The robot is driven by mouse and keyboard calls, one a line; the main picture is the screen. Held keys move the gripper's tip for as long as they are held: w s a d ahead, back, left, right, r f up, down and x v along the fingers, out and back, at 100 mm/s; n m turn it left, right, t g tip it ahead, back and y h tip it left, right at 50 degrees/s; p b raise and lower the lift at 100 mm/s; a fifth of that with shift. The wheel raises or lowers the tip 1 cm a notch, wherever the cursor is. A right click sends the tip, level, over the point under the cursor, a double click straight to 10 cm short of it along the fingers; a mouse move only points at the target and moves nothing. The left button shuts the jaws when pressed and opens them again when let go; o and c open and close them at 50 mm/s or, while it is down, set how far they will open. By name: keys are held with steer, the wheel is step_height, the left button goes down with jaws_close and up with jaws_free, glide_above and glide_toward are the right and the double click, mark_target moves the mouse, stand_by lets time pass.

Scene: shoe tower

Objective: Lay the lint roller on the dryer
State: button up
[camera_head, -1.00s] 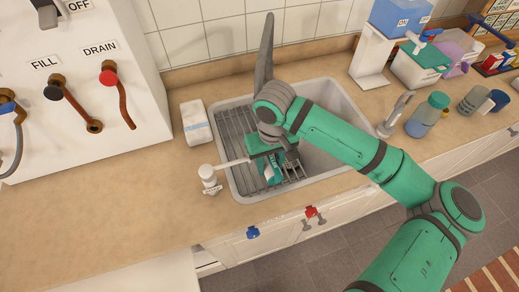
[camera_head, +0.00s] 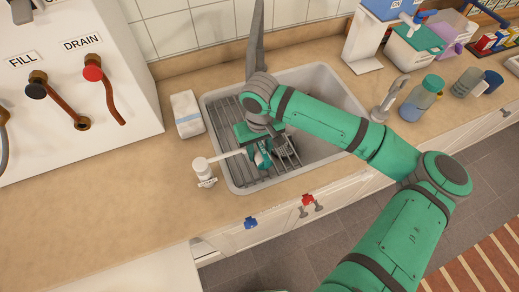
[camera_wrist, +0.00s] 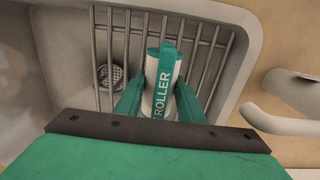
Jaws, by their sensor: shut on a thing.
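The lint roller is a white and teal piece with "ROLLER" printed on it; it shows in the wrist view (camera_wrist: 163,78). My gripper (camera_wrist: 160,95) is shut on it, with one green finger on each side. In the head view my gripper (camera_head: 262,152) is over the left part of the sink, above the wire rack, and mostly hides the roller. I cannot tell how far the roller is above the rack. No dryer can be clearly made out in these frames.
The sink (camera_head: 225,185) holds a wire rack (camera_head: 225,112) on its left. A white tap (camera_head: 203,172) stands at its front left, close to my gripper. A white packet (camera_head: 187,113) stands behind it. The counter (camera_head: 110,185) to the left is clear.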

steer(key=o, duration=1)
steer(key=shift+w+d, duration=0.1)
